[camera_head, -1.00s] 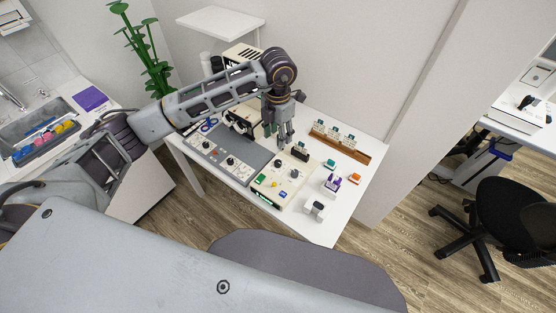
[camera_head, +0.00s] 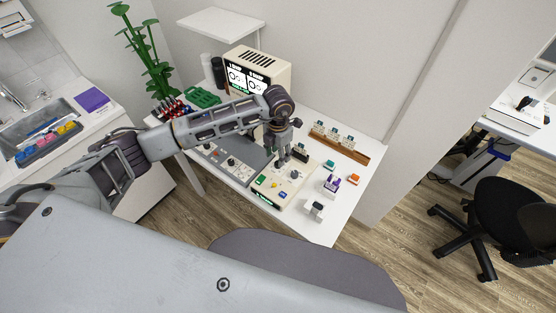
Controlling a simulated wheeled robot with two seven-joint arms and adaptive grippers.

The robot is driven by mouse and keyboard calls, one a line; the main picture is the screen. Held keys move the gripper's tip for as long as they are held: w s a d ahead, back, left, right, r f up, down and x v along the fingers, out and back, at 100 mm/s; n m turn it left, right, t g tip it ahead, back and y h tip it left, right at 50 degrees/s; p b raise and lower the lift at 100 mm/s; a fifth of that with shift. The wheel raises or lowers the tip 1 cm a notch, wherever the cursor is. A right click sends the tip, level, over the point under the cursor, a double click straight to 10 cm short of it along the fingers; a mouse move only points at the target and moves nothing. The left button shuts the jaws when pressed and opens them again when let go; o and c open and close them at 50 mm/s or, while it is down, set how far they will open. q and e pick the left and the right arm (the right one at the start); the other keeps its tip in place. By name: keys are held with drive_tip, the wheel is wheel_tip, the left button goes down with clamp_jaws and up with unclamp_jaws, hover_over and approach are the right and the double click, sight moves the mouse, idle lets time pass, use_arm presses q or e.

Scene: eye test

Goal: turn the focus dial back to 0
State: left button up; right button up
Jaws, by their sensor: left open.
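A cream control box (camera_head: 268,186) stands on the white table, with dark dials and coloured buttons on its top. One dial (camera_head: 295,174) shows plainly. A second dial, to its upper left, is mostly hidden by my left gripper (camera_head: 281,159). That gripper points down, open, with its fingertips at or just above the hidden dial; I cannot tell whether they touch it. A grey panel (camera_head: 213,151) with more dials lies to the left, partly under my arm. Labels are too small to read, so I cannot tell which dial is focus. My right gripper is out of view.
A cream monitor (camera_head: 268,66) with two lit round displays stands behind my arm. A wooden rack (camera_head: 352,152) with several small items lies at the back right. A purple-and-white object (camera_head: 332,183) and an orange block (camera_head: 354,179) stand right of the control box.

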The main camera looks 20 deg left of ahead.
use_arm(q)
drive_tip(key=shift+f, duration=2.25)
clamp_jaws()
